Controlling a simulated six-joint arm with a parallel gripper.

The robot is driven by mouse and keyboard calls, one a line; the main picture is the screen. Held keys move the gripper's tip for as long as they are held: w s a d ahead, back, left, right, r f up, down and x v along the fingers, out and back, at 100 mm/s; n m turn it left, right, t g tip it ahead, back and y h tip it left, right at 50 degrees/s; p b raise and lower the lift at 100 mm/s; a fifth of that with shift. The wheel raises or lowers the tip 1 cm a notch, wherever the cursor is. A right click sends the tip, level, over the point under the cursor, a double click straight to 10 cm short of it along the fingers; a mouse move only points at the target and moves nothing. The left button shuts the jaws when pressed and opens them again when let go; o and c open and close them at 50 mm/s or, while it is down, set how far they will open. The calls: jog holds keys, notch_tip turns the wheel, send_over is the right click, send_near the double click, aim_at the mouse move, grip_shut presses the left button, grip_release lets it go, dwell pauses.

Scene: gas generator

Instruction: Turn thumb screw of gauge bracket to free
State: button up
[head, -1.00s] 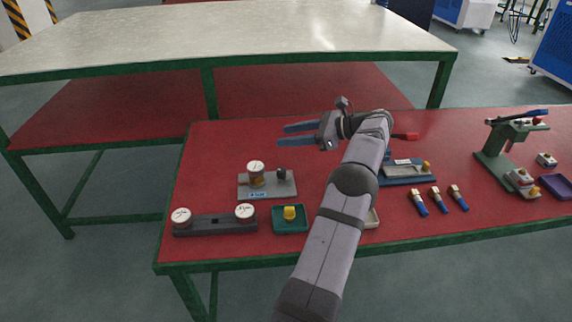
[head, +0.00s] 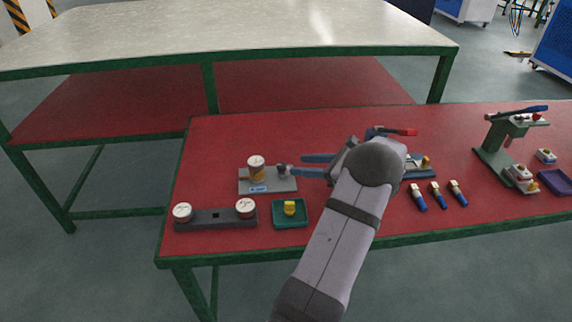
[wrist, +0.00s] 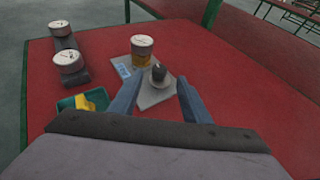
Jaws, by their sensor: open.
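The gauge bracket (head: 268,187) is a grey plate with a blue label on the red table. A brass and white cylinder (head: 256,168) stands on its left part. The dark thumb screw (head: 282,170) is on its right part and shows as a dark knob in the wrist view (wrist: 158,73). My gripper (head: 304,165) is open, its two blue fingers pointing left at the screw from the right. In the wrist view the screw appears in line with the gap, just beyond the fingertips (wrist: 161,84). I cannot tell whether they touch it.
A dark stand (head: 217,218) with two white-topped gauges is at front left. A green tray (head: 275,221) holding a yellow piece stands in front of the bracket. Several blue-handled pieces (head: 437,194) and a green press (head: 507,150) are to the right. The table behind the bracket is clear.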

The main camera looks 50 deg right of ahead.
aim_at(280, 164)
jog(key=shift+p+x, duration=0.65)
jog(key=shift+x, duration=2.95)
jog(key=shift+r, duration=0.1)
jog(key=c, duration=1)
jog(key=shift+w+d+n+g+y+b, duration=0.15)
jog(key=shift+n+y+b, duration=0.15)
jog(key=shift+n+y, duration=0.4)
jog(key=shift+w+d+n+g+y+b, duration=0.15)
jog(key=shift+n+y+b, duration=0.15)
jog(key=shift+n+y, duration=0.4)
jog(key=shift+c, duration=0.2)
jog(key=shift+d+r+n+g+y+b, duration=0.15)
jog(key=shift+n+g+y+b, duration=0.25)
jog(key=shift+n+y+b, duration=0.55)
jog(key=shift+s+y, duration=0.1)
jog(key=shift+y, duration=0.15)
jog(key=o, duration=1)
jog(key=shift+o, duration=0.2)
